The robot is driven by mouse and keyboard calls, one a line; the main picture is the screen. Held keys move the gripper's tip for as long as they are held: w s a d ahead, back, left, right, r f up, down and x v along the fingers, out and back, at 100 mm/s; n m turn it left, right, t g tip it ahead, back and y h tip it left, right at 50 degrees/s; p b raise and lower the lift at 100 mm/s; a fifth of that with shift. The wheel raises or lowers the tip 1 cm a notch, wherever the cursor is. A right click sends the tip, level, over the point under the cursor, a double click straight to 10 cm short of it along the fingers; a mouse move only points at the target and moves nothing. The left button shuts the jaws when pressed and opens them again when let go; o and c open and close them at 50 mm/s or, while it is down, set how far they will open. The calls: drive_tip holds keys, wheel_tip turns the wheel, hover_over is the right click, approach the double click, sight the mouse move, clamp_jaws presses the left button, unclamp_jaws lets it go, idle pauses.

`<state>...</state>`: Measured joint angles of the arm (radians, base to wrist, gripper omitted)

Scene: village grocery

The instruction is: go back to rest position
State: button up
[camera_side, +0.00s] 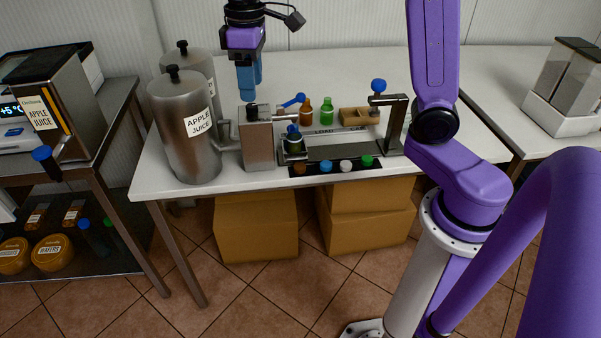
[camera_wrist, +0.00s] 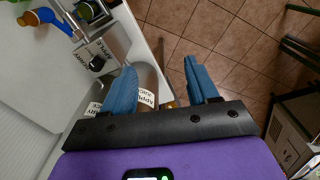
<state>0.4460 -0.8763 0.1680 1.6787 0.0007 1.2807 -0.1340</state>
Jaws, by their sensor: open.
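My gripper (camera_side: 249,92) hangs above the white counter in the side view, fingers pointing down over the steel dispenser box (camera_side: 257,145). In the wrist view its two blue fingers (camera_wrist: 161,84) stand apart with nothing held between them. Beyond the fingers lie a steel tank with an apple juice label (camera_wrist: 147,97), the counter's edge and the tiled floor.
Two steel tanks (camera_side: 186,137) stand left of the dispenser box. A dark bottle with a blue cap (camera_side: 293,143) stands to its right. Orange (camera_side: 306,112) and green (camera_side: 327,111) bottles stand behind. A blue-knobbed lever (camera_side: 378,88) rises at the right.

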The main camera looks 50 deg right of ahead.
drive_tip(key=s+d+f+n, duration=0.1)
drive_tip(key=s+f+n, duration=0.2)
drive_tip(key=s, duration=1)
drive_tip(key=s+d+f+n, duration=0.2)
drive_tip(key=s+f, duration=0.3)
drive_tip(key=s, duration=0.9)
drive_tip(key=shift+d+f+n, duration=0.15)
drive_tip(key=shift+f+n, duration=0.15)
drive_tip(key=shift+n, duration=0.3)
